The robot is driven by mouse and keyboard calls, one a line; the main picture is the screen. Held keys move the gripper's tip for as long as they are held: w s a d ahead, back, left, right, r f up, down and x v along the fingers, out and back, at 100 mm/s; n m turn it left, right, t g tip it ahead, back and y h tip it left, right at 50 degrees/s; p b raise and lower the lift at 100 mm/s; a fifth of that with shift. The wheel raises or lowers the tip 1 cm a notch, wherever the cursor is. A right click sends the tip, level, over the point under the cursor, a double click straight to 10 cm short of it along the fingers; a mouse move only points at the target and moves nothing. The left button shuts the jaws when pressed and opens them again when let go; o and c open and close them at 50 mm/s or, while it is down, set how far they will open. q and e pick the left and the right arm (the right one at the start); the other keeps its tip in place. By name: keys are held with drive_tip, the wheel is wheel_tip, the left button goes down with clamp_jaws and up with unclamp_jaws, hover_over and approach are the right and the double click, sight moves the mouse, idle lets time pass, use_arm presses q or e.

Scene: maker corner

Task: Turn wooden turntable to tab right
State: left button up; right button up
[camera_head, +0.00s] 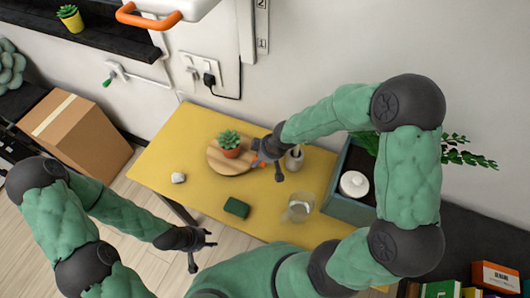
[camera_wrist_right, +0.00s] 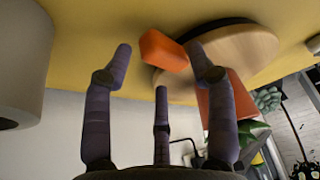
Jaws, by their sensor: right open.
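The round wooden turntable (camera_head: 225,157) lies on the yellow table, with a potted succulent (camera_head: 230,143) on it. Its orange tab sticks out at the rim on the right, partly hidden by my right gripper (camera_head: 266,166) in the head view. In the right wrist view, the orange tab (camera_wrist_right: 162,49) shows beside the wooden disc (camera_wrist_right: 245,48), between the spread fingertips of my open right gripper (camera_wrist_right: 161,62). I cannot tell whether a finger touches the tab. My left gripper (camera_head: 207,250) is open and empty, off the table's near side.
A small grey vase (camera_head: 294,159) stands close to the right gripper. A dark green block (camera_head: 236,208), a white lump (camera_head: 178,178) and a clear glass (camera_head: 300,207) are on the yellow table (camera_head: 185,130). A blue-grey box (camera_head: 345,208) with a white lidded jar (camera_head: 354,185) stands at the right.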

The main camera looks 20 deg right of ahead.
drive_tip(key=v, duration=1.2)
drive_tip(key=shift+w, duration=0.1)
